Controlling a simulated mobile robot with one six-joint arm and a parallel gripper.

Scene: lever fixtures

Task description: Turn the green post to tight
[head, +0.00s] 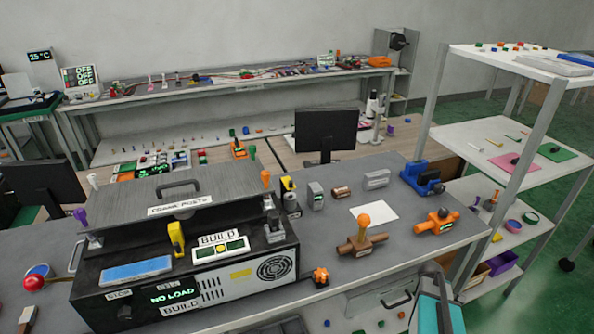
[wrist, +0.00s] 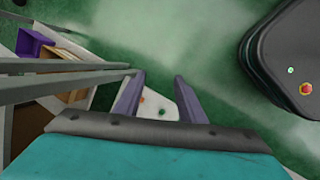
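In the head view a small green post (head: 252,153) stands behind the right end of the lid of the dark box labelled FRAME POSTS (head: 178,210). Its lower part is hidden by the lid, and its turn setting is too small to read. An orange post (head: 265,177) is close in front of it. A purple post (head: 81,216) and a white post (head: 93,181) stand at the left end. My gripper (wrist: 159,76) is open and empty in the wrist view, pointing down over the floor, well away from the posts. The green post is not in the wrist view.
The box carries a raised handle (head: 180,187) and a yellow lever (head: 176,239). Orange-handled valves (head: 362,240) and small blocks stand on the grey table to its right. A monitor (head: 326,132) is behind. A white shelf (head: 520,160) with metal uprights stands at the right.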

